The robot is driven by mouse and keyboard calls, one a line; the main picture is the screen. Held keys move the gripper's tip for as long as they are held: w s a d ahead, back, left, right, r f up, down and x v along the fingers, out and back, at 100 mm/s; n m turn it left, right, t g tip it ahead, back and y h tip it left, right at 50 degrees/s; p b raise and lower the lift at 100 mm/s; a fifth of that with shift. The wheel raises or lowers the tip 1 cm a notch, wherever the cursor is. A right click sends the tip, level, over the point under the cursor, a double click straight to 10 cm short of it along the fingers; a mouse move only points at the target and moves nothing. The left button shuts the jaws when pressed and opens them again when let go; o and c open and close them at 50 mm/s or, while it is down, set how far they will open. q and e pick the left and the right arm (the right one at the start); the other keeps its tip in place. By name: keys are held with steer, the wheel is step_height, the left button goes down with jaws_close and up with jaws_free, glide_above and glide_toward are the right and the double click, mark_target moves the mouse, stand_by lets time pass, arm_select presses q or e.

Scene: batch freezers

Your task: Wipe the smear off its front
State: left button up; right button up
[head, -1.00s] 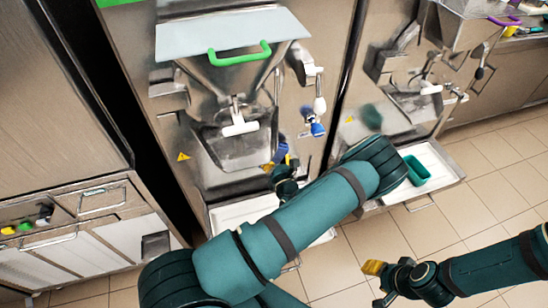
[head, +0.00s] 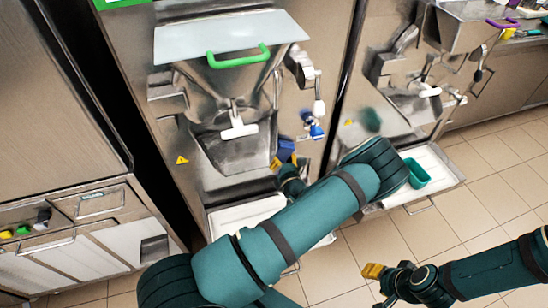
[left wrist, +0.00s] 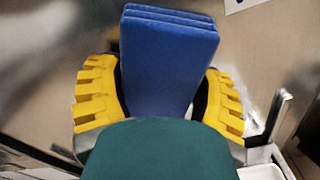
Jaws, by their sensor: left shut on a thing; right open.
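My left gripper (head: 285,161) is shut on a folded blue cloth (head: 287,149), in front of the lower right part of the middle batch freezer's steel front (head: 295,100). In the left wrist view the blue cloth (left wrist: 168,60) stands between the yellow fingers, with steel behind it; I cannot tell whether it touches the steel. No clear smear shows on this front; my arm and the cloth hide part of it. A blurred teal patch (head: 371,119) shows on the right freezer, smear or reflection I cannot tell. My right gripper (head: 376,285) is open and empty over the floor.
The middle freezer has a green-handled lid (head: 238,57), a white-handled outlet (head: 238,124) and a blue-and-white tap (head: 312,125) close to the cloth. A white drip tray (head: 243,213) sits below. The right tray (head: 440,172) holds a teal tub (head: 416,173). The tiled floor at right is clear.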

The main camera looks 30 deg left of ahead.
arm_select(q)
steer(key=shift+w+d, duration=0.45)
steer(key=shift+w, duration=0.05)
steer(key=shift+w+a, duration=0.1)
steer(key=shift+a, duration=0.05)
steer(key=shift+s+a+r+p, duration=0.1)
steer(key=shift+s+a+p, duration=0.7)
steer(key=shift+s+a, duration=0.65)
steer(key=shift+p+v, duration=0.35)
steer(key=shift+v, duration=0.45)
steer(key=shift+p+v, duration=0.45)
steer(key=shift+v, duration=1.8)
steer(key=shift+d, duration=0.1)
